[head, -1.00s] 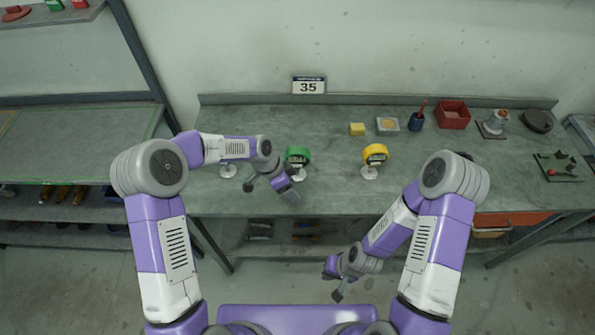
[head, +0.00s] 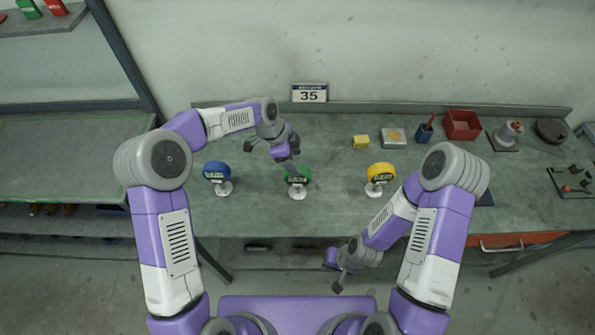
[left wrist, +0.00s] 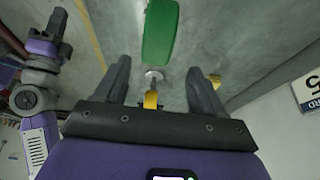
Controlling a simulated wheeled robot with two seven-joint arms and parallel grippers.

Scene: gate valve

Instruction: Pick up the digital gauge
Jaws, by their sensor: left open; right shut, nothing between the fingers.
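Three round gauges stand upright on small white stands on the bench: blue (head: 217,173), green (head: 299,177) and yellow (head: 379,175). Which one counts as the digital gauge I cannot tell. My left gripper (head: 292,165) is at the green gauge, partly overlapping it in the head view. In the left wrist view, my left gripper (left wrist: 160,82) has its fingers spread and empty. The green gauge (left wrist: 161,32) lies just beyond the fingertips there, seen edge-on. My right gripper (head: 337,278) is shut and empty, low in front of the bench.
The grey-green bench (head: 340,210) is clear around the gauges.

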